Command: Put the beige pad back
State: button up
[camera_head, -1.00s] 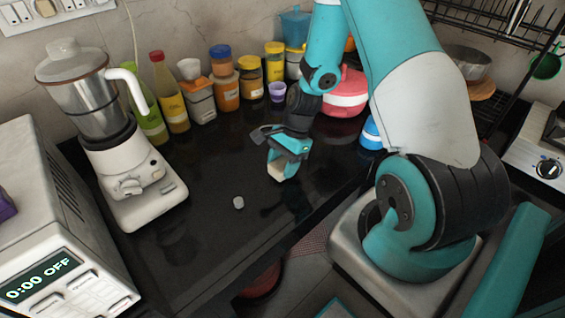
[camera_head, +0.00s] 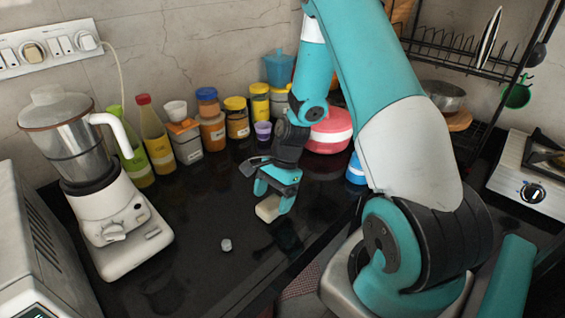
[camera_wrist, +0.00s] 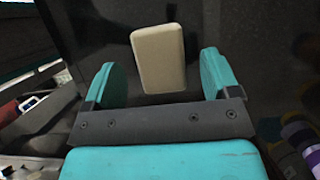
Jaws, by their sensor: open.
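The beige pad (camera_head: 267,208) is a small rounded block on the dark counter, near its front edge. My gripper (camera_head: 273,198) is just above and behind it, fingers pointing down. In the wrist view the pad (camera_wrist: 158,58) lies between and beyond the two teal fingers of my gripper (camera_wrist: 160,72). Dark gaps show on both sides of it, so the fingers are open and apart from it. The pad's full contact with the counter is hard to see.
A small grey piece (camera_head: 226,245) lies on the counter to the left. A mixer (camera_head: 100,190) stands further left. Bottles and jars (camera_head: 212,120) line the wall, with a small purple cup (camera_head: 262,130) and a pink container (camera_head: 330,130) behind my gripper.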

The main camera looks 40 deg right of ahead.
jog(key=v, duration=1.4)
jog(key=shift+d+r+b, duration=0.15)
jog(key=shift+r+b, duration=0.15)
jog(key=shift+r, duration=0.05)
jog(key=a+r+n, duration=0.4)
jog(key=a+n, duration=0.2)
jog(key=a, duration=0.3)
jog(key=s+a+r+n, duration=0.3)
jog(key=s+a+n, duration=0.5)
jog(key=a+n, duration=0.1)
jog(key=s+a+r+n, duration=0.4)
jog(key=s+a+n, duration=0.4)
jog(key=a+n, duration=0.1)
jog(key=shift+s+n, duration=0.25)
jog(key=shift+n, duration=0.15)
